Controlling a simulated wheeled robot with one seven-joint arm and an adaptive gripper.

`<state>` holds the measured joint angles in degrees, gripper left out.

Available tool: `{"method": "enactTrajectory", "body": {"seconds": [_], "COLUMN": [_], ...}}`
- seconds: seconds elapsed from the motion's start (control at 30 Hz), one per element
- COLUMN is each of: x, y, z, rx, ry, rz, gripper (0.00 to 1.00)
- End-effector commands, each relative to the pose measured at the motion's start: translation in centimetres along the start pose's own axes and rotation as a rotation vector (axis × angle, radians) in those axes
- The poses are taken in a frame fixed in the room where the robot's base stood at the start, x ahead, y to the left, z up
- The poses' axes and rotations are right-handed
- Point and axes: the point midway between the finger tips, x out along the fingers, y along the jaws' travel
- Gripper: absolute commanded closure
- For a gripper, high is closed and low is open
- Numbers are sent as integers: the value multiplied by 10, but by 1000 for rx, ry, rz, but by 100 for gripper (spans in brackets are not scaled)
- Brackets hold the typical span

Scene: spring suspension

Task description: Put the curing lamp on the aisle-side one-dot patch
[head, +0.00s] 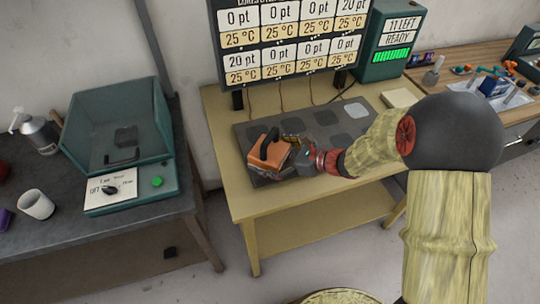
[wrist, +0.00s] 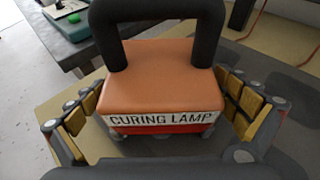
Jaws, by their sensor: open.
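The curing lamp (head: 268,154) is an orange block with a black handle, at the front left of the dark mat (head: 262,128) on the yellow table. It also shows in the wrist view (wrist: 155,80), with its "CURING LAMP" label facing me. My gripper (head: 292,148) is open around the lamp. In the wrist view its fingers (wrist: 158,110) stand to the left and right of the lamp, with the lamp between them. I cannot tell whether the lamp touches the mat. The mat has several darker patches and a lighter one (head: 355,110); no dots can be made out, and my arm hides part of it.
A pale block (head: 399,98) lies at the back right. A green-lidded machine (head: 118,125) stands on the left bench. The table's front strip is clear.

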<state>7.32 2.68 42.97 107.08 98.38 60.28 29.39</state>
Motion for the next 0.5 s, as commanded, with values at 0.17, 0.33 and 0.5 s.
{"method": "enactTrajectory", "body": {"seconds": [0.17, 0.33, 0.5], "x": [-32, -69, -98], "y": [-2, -2, -1], "z": [2, 2, 2], "rx": [2, 2, 2], "ry": [0, 0, 0], "rz": [-5, -6, -4], "gripper": [0, 0, 0]}}
